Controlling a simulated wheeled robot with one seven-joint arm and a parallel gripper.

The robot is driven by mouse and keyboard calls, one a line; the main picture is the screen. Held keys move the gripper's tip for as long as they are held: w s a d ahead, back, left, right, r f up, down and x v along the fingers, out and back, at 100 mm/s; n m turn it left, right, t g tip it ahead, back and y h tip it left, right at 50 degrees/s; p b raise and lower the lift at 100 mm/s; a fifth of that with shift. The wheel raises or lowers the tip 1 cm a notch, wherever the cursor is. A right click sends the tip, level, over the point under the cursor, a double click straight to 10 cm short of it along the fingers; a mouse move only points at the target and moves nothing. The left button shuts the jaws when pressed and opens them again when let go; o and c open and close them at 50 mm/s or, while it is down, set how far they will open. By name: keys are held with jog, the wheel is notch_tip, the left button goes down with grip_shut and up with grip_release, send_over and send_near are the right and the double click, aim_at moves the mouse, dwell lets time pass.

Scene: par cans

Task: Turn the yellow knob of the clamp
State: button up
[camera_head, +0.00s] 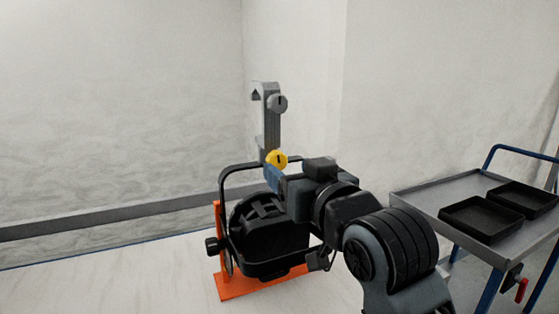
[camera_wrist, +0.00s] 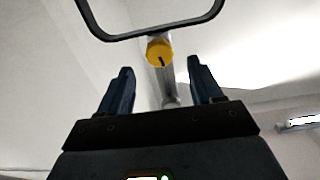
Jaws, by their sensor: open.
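The yellow knob (camera_head: 276,158) with a dark slot sits at the lower end of the grey clamp (camera_head: 270,128), just above the yoke of the black par can (camera_head: 268,235). A grey knob (camera_head: 278,103) is higher on the clamp. My gripper (camera_head: 272,172) is close to the yellow knob, slightly below it in the head view. In the wrist view, my gripper (camera_wrist: 160,78) is open, with nothing between its two blue fingers. There the yellow knob (camera_wrist: 159,52) shows beyond the fingertips, roughly centred between them, and appears apart from them.
The par can rests on an orange stand (camera_head: 262,284). Its black yoke (camera_head: 228,178) passes close to the knob and my fingers. A grey cart (camera_head: 430,195) with two black trays (camera_head: 480,218) stands at the right. White walls are behind; floor is clear at the left.

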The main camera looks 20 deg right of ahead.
aim_at(279, 162)
jog(key=shift+w+p, duration=0.3)
jog(key=shift+w, duration=2.1)
jog(key=c, duration=1.1)
jog(key=shift+o, duration=0.2)
